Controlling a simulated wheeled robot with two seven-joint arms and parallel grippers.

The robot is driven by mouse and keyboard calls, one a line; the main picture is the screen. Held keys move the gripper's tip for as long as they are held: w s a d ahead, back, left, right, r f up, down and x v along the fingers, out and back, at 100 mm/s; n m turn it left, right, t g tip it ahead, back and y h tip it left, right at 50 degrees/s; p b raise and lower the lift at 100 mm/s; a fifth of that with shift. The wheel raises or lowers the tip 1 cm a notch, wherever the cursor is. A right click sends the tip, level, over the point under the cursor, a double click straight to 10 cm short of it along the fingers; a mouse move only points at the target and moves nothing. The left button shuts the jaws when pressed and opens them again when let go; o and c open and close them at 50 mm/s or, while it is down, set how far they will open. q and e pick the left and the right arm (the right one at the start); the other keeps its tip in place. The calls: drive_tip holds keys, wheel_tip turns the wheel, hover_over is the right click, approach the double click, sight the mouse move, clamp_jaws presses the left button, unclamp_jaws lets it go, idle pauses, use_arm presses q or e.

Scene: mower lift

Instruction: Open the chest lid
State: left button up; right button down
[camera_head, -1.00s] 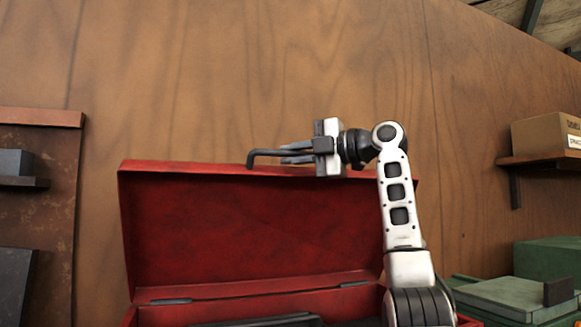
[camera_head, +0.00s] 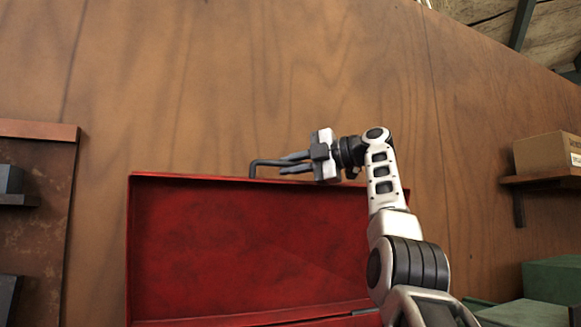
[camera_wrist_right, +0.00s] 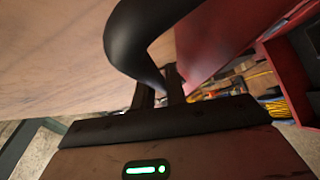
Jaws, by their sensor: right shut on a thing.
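The red chest lid (camera_head: 240,245) stands raised, with its inner face towards me in the head view. A dark bent handle (camera_head: 262,163) rises at the lid's top edge. My right gripper (camera_head: 288,165) comes from the right, above the lid's top edge, and is shut on the handle. In the right wrist view the black handle (camera_wrist_right: 135,45) curves large down to the fingers (camera_wrist_right: 160,92). The lid's red surface (camera_wrist_right: 215,40) shows beside it. The chest body is mostly below the head view's lower edge. My left gripper is not in view.
A wooden wall (camera_head: 230,80) stands behind the lid. A cardboard box (camera_head: 547,152) sits on a shelf at the right, above green boxes (camera_head: 553,279). A brown panel with small shelves (camera_head: 38,220) stands at the left. The space above the lid is free.

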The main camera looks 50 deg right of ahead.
drive_tip(key=shift+w+d, duration=0.1)
drive_tip(key=shift+w, duration=0.05)
idle(0.4)
drive_tip(key=c, duration=1.4)
unclamp_jaws()
drive_tip(key=shift+c, duration=0.2)
drive_tip(key=v, duration=1.6)
drive_tip(key=shift+r, duration=0.25)
